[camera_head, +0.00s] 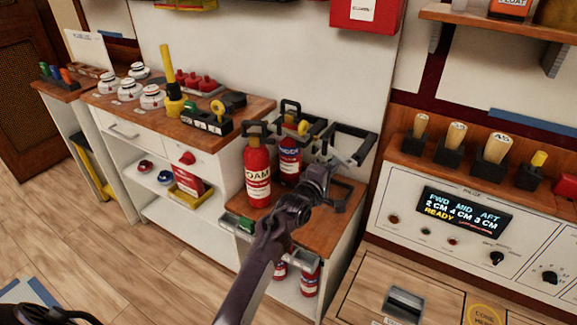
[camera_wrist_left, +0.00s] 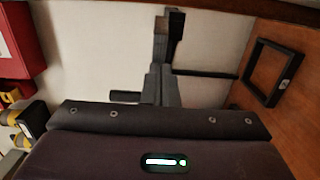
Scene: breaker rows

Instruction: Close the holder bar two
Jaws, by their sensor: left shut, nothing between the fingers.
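A black holder bar (camera_head: 357,131) sticks out from the wall at the right end of the wooden-topped cabinet, above an empty black square frame (camera_head: 338,197). The frame also shows in the left wrist view (camera_wrist_left: 272,72). Two red extinguishers, one marked FOAM (camera_head: 258,178) and one behind it (camera_head: 290,158), stand left of it with black bars near their tops. I cannot tell which bar is number two. My left gripper (camera_head: 358,160) is shut and empty, close to the right-hand bar; contact is unclear. In the wrist view its fingers (camera_wrist_left: 166,45) cross near a thin dark bar (camera_wrist_left: 208,74).
A wooden-topped counter (camera_head: 225,132) with white round devices and a yellow-handled tool stands to the left. A console with a lit display (camera_head: 462,212) and several upright handles is at the right. A shelf (camera_head: 490,20) juts out above it. The floor (camera_head: 60,215) at left is clear.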

